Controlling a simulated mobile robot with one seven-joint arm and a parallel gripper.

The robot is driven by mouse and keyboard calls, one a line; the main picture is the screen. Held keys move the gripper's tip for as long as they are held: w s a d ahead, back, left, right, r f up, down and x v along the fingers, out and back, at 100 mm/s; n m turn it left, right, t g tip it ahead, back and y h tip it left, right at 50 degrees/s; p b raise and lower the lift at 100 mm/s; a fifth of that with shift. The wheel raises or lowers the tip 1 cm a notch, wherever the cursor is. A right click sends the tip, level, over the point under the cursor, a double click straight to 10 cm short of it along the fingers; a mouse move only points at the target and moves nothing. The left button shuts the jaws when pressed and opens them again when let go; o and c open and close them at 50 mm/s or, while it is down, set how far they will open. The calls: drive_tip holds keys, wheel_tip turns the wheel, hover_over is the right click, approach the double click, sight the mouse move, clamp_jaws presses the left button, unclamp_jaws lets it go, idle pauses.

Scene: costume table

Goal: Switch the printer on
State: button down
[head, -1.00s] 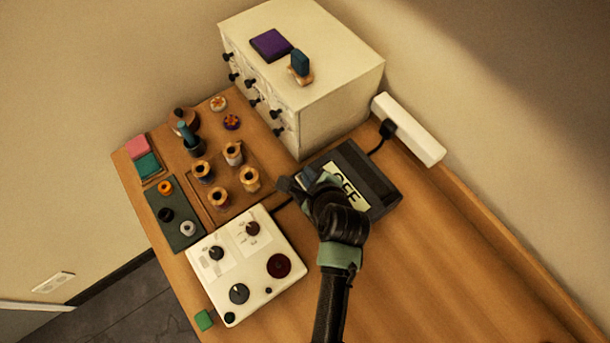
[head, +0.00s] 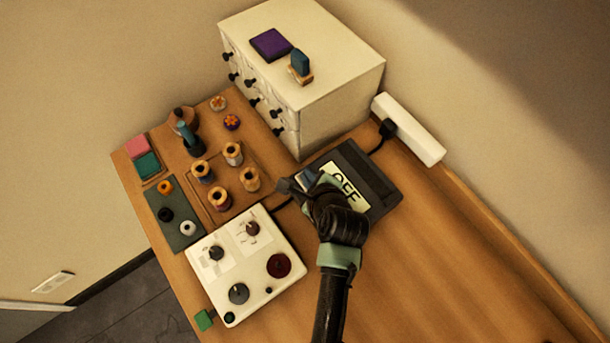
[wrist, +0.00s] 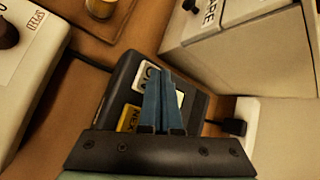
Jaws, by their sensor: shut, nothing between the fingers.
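A dark flat box, seemingly the printer (head: 378,180), lies on the table in front of the cream cabinet. A pale panel on it (head: 357,197) reads like "OFF", partly hidden by my arm. In the wrist view, the dark box (wrist: 120,75) shows a white label and a yellow label (wrist: 128,119), both partly covered by my fingers. My gripper (head: 283,184) is over the box's left side in the head view. Its blue fingers (wrist: 164,75) are together and empty in the wrist view. I cannot tell whether they touch the box.
A white control box with knobs (head: 219,262) stands left of my arm. Several thread spools (head: 250,179) stand behind it. The cream cabinet (head: 330,60) and a white power strip (head: 425,143) bound the back. The table at right (head: 450,270) is clear.

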drive_tip(key=shift+f, duration=0.6)
idle(0.7)
drive_tip(key=shift+r, duration=0.1)
drive_tip(key=shift+r+p, duration=0.9)
drive_tip(key=shift+p, duration=0.05)
wheel_tip(320, 180, up, 6)
drive_tip(key=p, duration=0.6)
drive_tip(key=shift+p, duration=0.4)
